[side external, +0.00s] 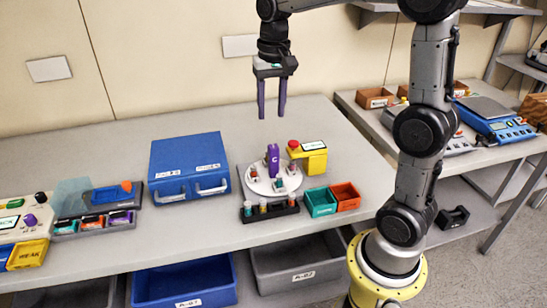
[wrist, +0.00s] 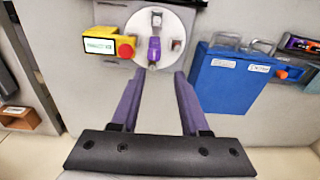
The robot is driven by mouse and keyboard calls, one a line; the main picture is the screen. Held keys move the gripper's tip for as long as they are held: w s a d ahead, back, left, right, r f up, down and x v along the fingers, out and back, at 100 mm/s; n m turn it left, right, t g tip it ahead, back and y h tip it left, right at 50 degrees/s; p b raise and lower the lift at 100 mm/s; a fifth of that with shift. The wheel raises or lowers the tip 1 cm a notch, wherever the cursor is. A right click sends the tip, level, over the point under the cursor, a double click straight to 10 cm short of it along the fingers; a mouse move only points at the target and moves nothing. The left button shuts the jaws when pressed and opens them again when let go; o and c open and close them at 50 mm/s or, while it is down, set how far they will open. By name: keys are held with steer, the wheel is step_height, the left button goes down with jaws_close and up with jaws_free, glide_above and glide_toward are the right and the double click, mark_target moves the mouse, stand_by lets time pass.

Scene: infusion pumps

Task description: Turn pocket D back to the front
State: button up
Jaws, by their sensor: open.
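A round white turntable (side external: 260,185) sits on the bench, with small vials in pockets around it. A purple block marked C (side external: 273,160) stands upright on it. No letter D is readable in either view, so I cannot tell which pocket is D. My gripper (side external: 272,115) is open and empty, pointing down, well above the bench and apart from the turntable. Its purple fingers (wrist: 160,74) show spread in the wrist view.
A yellow box with a red button (side external: 310,158) stands right of the turntable. A black vial rack (side external: 270,210), a teal bin (side external: 320,202) and an orange bin (side external: 345,196) are in front. A blue case (side external: 188,165) stands left. The bench behind is clear.

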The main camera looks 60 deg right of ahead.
mark_target(273, 157)
steer(key=f, duration=0.1)
steer(key=d+f, duration=0.1)
steer(key=shift+d+f+g, duration=0.2)
steer(key=shift+f+g, duration=0.1)
steer(key=shift+f, duration=0.05)
step_height(273, 157, down, 13)
steer(key=shift+f, duration=0.1)
steer(key=shift+w, duration=0.1)
jaws_close()
stand_by(1.4)
